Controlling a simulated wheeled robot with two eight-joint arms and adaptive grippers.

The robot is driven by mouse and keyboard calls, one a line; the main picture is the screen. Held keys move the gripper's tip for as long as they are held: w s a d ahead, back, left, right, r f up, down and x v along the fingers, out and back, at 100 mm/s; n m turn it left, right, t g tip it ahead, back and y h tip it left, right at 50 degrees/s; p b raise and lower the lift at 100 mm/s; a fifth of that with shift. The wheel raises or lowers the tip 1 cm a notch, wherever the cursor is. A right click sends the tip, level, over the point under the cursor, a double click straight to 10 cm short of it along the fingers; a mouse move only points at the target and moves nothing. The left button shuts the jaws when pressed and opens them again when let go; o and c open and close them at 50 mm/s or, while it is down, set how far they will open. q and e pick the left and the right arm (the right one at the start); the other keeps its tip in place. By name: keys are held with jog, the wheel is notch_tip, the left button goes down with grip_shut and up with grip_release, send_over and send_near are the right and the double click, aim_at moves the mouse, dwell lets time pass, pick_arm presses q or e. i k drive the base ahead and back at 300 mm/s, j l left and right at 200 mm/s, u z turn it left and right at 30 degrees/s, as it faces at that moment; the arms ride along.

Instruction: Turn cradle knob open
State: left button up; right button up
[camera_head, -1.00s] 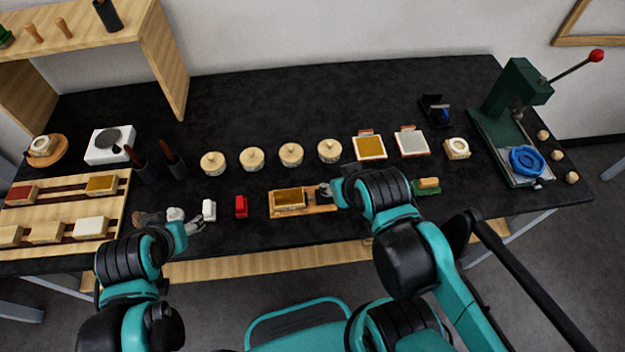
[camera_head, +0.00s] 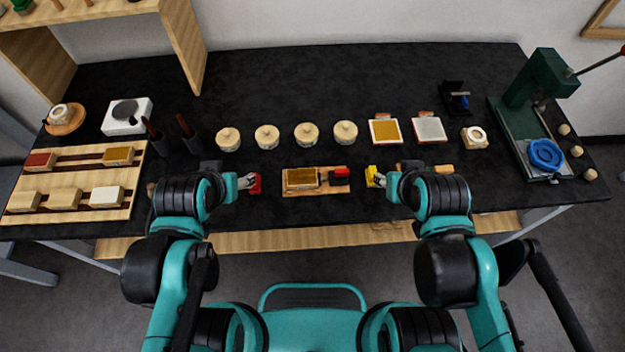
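The cradle (camera_head: 342,188) is a wooden board in the middle of the table's front part, with a gold-topped block (camera_head: 302,178) on it. A small knob-like part (camera_head: 340,173), red and dark, sits at the cradle's right end. My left gripper (camera_head: 249,182) is left of the cradle, at a small red block (camera_head: 256,184); whether it grips this cannot be told. My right gripper (camera_head: 378,178) is right of the cradle, apart from the knob, at a small yellow piece (camera_head: 371,174). Its finger opening is too small to tell.
Several round wooden lidded pots (camera_head: 306,134) stand behind the cradle. Two framed squares, gold (camera_head: 386,131) and silver (camera_head: 430,129), lie to their right. A slatted rack (camera_head: 73,180) is at left, a green press (camera_head: 530,85) at right. Tan pieces lie behind my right gripper.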

aim_at(341, 173)
jog(key=i+j, duration=0.1)
jog(key=j, duration=0.7)
jog(key=z, duration=1.6)
jog(key=j, duration=0.1)
